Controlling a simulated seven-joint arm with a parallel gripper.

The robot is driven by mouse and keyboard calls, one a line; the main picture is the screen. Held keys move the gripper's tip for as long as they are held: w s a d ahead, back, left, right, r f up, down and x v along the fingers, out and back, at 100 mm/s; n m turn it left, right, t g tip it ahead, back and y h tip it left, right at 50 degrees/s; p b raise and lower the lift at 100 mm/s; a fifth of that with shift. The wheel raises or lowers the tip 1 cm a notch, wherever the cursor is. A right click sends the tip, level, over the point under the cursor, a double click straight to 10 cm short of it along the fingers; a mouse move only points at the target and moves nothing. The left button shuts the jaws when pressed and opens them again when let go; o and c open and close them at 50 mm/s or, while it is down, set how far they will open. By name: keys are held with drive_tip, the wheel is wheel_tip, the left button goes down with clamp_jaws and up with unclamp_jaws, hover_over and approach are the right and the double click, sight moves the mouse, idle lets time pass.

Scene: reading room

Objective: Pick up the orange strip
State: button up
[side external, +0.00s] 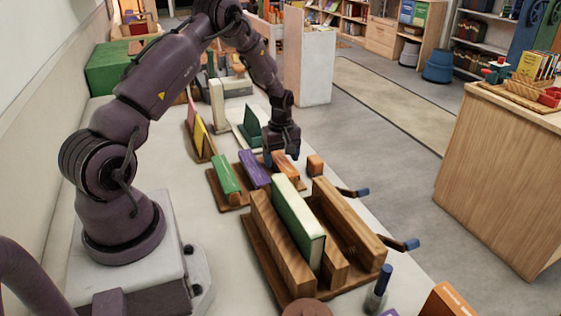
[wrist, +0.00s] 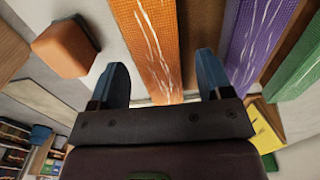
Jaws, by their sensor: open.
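The orange strip (side external: 287,164) leans on a low wooden rack on the table, at the right end of a row of strips, in the side external view. In the wrist view the orange strip (wrist: 148,40) runs from the top edge down between my fingers. My gripper (side external: 281,154) points down at the strip's upper end. In the wrist view my gripper (wrist: 163,66) is open, with one blue fingertip on each side of the strip. A gap shows between the strip and each finger; contact is not visible.
A purple strip (side external: 254,168) and a green strip (side external: 226,174) stand to the left on the same row. A small orange-brown block (side external: 315,165) lies close on the right. A wooden press holding a green book (side external: 298,222) stands in front.

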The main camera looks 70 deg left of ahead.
drive_tip(key=shift+f, duration=0.3)
drive_tip(key=c, duration=1)
